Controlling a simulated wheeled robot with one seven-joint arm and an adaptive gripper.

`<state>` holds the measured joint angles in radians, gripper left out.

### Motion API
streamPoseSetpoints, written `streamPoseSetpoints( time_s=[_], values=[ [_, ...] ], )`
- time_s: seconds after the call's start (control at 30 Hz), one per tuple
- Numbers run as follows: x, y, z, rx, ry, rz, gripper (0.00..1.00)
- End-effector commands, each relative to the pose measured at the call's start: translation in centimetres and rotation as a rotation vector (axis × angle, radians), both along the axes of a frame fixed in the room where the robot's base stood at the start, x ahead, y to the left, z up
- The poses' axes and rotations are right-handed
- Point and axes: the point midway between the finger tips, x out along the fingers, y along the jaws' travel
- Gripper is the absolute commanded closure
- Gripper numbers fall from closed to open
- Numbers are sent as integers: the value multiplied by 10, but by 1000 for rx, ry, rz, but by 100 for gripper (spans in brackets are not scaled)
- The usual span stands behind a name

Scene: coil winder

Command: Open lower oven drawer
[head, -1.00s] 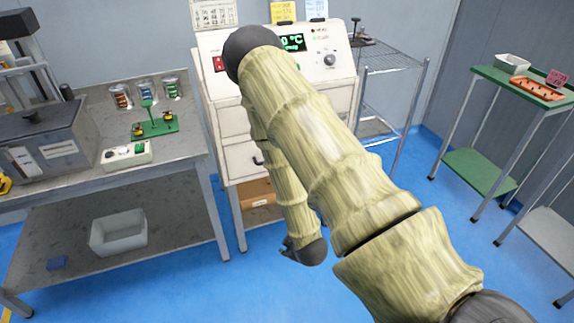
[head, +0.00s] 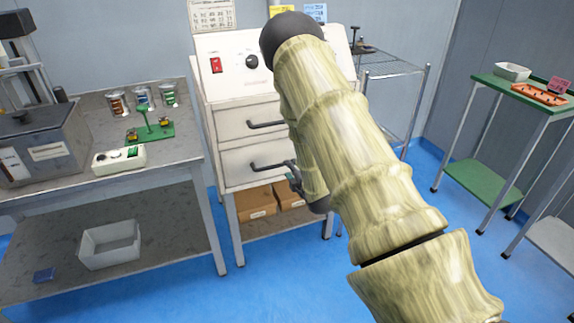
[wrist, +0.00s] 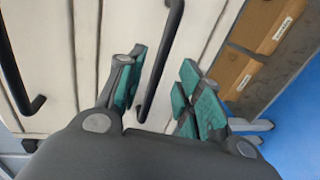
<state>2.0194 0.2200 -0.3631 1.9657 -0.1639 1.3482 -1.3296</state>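The white oven cabinet has two drawers, both looking shut. The lower drawer (head: 240,168) has a dark bar handle (head: 265,166); its right end is hidden behind my arm. In the wrist view this lower handle (wrist: 160,68) runs between the teal-padded fingers of my gripper (wrist: 168,92). The fingers are apart, one on each side of the bar, with visible gaps. In the head view only a bit of my gripper (head: 294,178) shows at the handle's right end.
The upper drawer handle (head: 264,124) is above; it also shows in the wrist view (wrist: 14,75). Cardboard boxes (head: 256,202) sit on the shelf below the drawers. A workbench (head: 180,150) stands close on the left. The blue floor in front is clear.

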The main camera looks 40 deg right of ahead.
Motion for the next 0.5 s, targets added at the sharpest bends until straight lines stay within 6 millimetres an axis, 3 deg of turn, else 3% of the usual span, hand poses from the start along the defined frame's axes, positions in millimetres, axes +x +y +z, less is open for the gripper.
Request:
streamPoseSetpoints(
  time_s=[0.2, 0.5],
  values=[
    [33, -8, -7, 2, 0, 0, 65],
    [55, -13, -12, 2, 0, 0, 65]
  ],
)
